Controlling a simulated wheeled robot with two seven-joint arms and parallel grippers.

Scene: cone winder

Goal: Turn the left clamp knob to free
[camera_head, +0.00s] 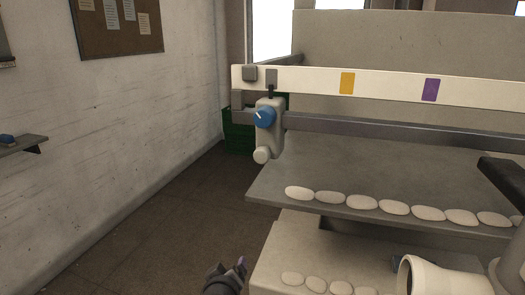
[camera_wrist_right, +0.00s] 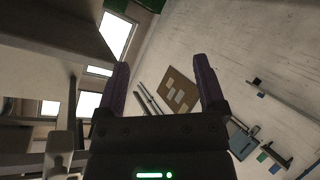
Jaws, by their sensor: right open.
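The left clamp knob (camera_head: 264,116) is a blue disc with a pale pointer mark, on a light grey clamp body (camera_head: 268,138) that hangs on the dark rail (camera_head: 390,130). The pointer slants toward the upper left. My right gripper (camera_head: 241,264) shows at the bottom edge of the head view, below and apart from the knob. In the right wrist view the two dark purple fingers (camera_wrist_right: 163,85) stand apart with nothing between them. I cannot make out the knob in the wrist view. My left gripper is not in view.
A white beam (camera_head: 390,84) with yellow and purple marks runs above the rail. A grey shelf (camera_head: 270,187) with several pale oval pieces lies below. A white cone (camera_head: 430,278) is at lower right. The floor (camera_head: 150,225) on the left is clear. A cork board (camera_head: 118,28) hangs on the wall.

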